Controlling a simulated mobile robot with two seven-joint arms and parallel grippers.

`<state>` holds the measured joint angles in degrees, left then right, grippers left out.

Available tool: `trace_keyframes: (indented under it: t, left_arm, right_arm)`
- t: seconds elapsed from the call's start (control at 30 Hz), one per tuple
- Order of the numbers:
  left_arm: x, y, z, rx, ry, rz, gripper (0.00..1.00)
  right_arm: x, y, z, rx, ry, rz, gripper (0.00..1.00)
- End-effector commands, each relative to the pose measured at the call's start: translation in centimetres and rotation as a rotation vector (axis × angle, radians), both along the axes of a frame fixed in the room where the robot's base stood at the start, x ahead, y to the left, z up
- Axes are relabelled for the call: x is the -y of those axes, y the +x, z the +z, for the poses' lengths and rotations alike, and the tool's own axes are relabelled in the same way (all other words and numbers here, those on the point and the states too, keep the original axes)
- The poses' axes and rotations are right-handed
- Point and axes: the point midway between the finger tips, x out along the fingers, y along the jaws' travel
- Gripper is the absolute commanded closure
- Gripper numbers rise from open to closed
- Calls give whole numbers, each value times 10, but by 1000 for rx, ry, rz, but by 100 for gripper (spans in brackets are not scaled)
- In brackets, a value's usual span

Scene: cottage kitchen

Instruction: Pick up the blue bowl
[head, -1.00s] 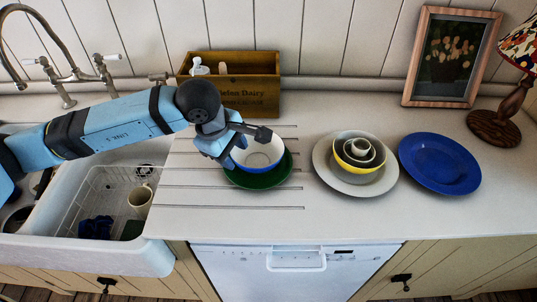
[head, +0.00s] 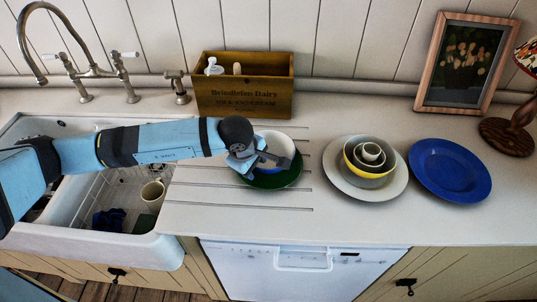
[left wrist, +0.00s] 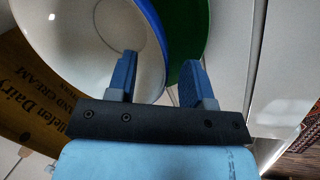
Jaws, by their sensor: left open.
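The blue bowl (head: 279,143), white inside and blue outside, sits upright on a green plate (head: 284,181) on the counter. My left gripper (head: 262,163) is over the bowl's near-left side and covers part of it in the head view. In the left wrist view the gripper (left wrist: 160,78) is open. One finger is over the white inside of the bowl (left wrist: 85,35) and the other is outside its blue rim, over the green plate (left wrist: 190,35). The rim runs between them; I cannot tell whether either finger touches it. My right gripper is not in view.
A wooden crate (head: 245,97) stands behind the bowl. To the right are a pale plate (head: 345,183) with nested bowls, a blue plate (head: 450,170), a framed picture (head: 467,62) and a lamp. The sink (head: 90,220) is at left. The front counter is clear.

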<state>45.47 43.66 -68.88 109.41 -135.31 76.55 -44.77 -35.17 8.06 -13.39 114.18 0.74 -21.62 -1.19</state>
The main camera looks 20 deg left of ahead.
Motion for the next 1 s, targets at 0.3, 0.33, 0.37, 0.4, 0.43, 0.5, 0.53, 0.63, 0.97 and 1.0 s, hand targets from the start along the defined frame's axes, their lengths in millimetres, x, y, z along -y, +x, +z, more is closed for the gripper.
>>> trace_keyframes:
  t: [0.3, 0.33, 0.37, 0.4, 0.43, 0.5, 0.53, 0.63, 0.97, 1.0]
  left_arm:
    - [1, 6, -20, 0, 0, 0, 53]
    - [1, 6, -19, 0, 0, 0, 53]
    - [1, 6, -19, 0, 0, 0, 53]
    - [1, 6, -19, 0, 0, 0, 53]
    - [1, 6, -19, 0, 0, 0, 58]
    - [1, 6, -19, 0, 0, 0, 74]
    - [1, 6, -19, 0, 0, 0, 81]
    - [1, 6, -19, 0, 0, 0, 100]
    - [1, 5, -20, -3, 1, 1, 100]
    - [1, 5, -20, -4, 2, 1, 100]
  right_arm:
    - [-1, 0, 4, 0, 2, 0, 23]
    - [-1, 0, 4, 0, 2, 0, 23]
    - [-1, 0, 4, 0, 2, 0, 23]
    - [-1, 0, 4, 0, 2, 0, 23]
    - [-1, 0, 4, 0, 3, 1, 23]
    - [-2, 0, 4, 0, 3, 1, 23]
    - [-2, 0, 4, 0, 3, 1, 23]
    - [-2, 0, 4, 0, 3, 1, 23]
    - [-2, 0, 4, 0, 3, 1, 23]
    - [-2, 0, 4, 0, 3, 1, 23]
